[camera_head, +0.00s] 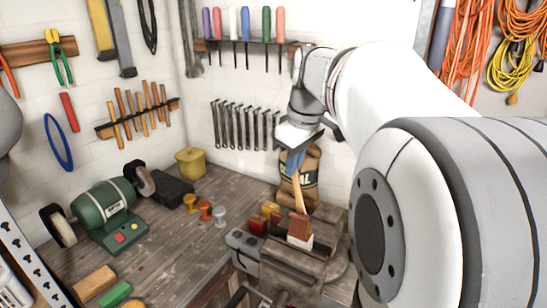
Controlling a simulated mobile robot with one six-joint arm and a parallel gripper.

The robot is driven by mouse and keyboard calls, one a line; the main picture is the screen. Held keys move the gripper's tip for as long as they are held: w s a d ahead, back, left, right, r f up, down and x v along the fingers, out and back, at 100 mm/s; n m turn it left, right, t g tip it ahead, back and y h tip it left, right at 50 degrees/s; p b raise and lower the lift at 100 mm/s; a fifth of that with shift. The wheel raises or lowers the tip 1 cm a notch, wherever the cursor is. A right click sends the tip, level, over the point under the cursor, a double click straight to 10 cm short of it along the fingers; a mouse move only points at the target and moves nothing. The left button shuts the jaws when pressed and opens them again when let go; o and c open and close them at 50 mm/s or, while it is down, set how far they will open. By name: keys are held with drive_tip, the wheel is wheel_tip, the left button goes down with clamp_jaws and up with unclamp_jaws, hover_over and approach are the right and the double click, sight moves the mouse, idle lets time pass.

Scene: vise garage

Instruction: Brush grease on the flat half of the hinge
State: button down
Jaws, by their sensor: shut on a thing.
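My gripper (294,158) has blue fingers and points down, shut on the upper end of a brush's wooden handle (298,192). The brush hangs slightly tilted. Its lower end has a reddish-brown section (299,225) with a white block-like part (299,241) beneath. This lower end is over the grey vise (290,266) at the bench's front edge. I cannot tell whether it touches anything there. I cannot clearly make out the hinge or its flat half; the brush and my arm may hide it. No grease can be told apart.
Small red and yellow objects (257,224) sit left of the brush. A sack (311,178) stands behind it. A yellow container (190,162), several knob-like pieces (204,209) and a green bench grinder (107,212) stand left. The bench (175,255) has bare room at front left. My arm blocks the right.

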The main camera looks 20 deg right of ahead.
drive_tip(key=shift+w+a, duration=0.1)
drive_tip(key=shift+w+a, duration=0.35)
drive_tip(key=shift+w, duration=0.2)
drive_tip(key=shift+s, duration=0.1)
drive_tip(key=shift+s+d, duration=0.5)
drive_tip(key=shift+s, duration=0.1)
drive_tip(key=shift+w+a, duration=0.15)
drive_tip(key=shift+w+a, duration=0.35)
drive_tip(key=shift+w, duration=0.15)
drive_tip(key=shift+s+d, duration=0.5)
drive_tip(key=shift+s, duration=0.15)
drive_tip(key=shift+w+a, duration=0.1)
drive_tip(key=shift+w, duration=0.05)
